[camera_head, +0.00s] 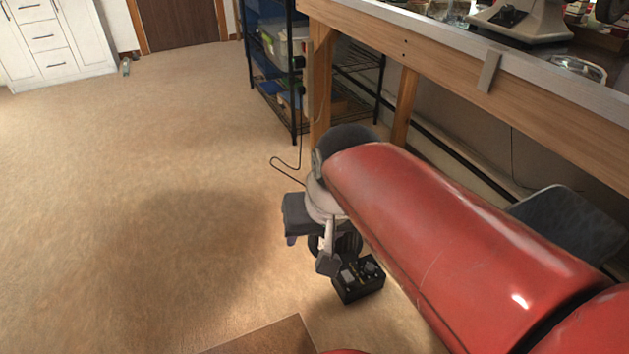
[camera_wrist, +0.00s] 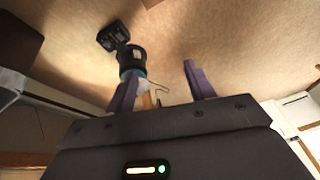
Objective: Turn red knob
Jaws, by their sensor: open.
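I cannot make out a red knob in either view. A black box with knobs on top (camera_head: 357,278) sits low, right of my gripper in the head view. A dark box-like thing in the wrist view (camera_wrist: 113,36) may be the same one. My gripper (camera_head: 291,240) hangs below the end of my red arm, its body dark grey and its fingers purple. In the wrist view my gripper (camera_wrist: 160,68) has its fingers spread wide. A black cylinder with a teal band (camera_wrist: 132,60) shows just beyond the left finger; whether they touch is unclear.
A wooden workbench (camera_head: 480,85) runs along the right, with a grey machine (camera_head: 525,20) on top. A black wire rack (camera_head: 290,90) stands beyond it. A white cabinet (camera_head: 55,45) and a brown door (camera_head: 178,22) are at the back. The floor on the left is clear.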

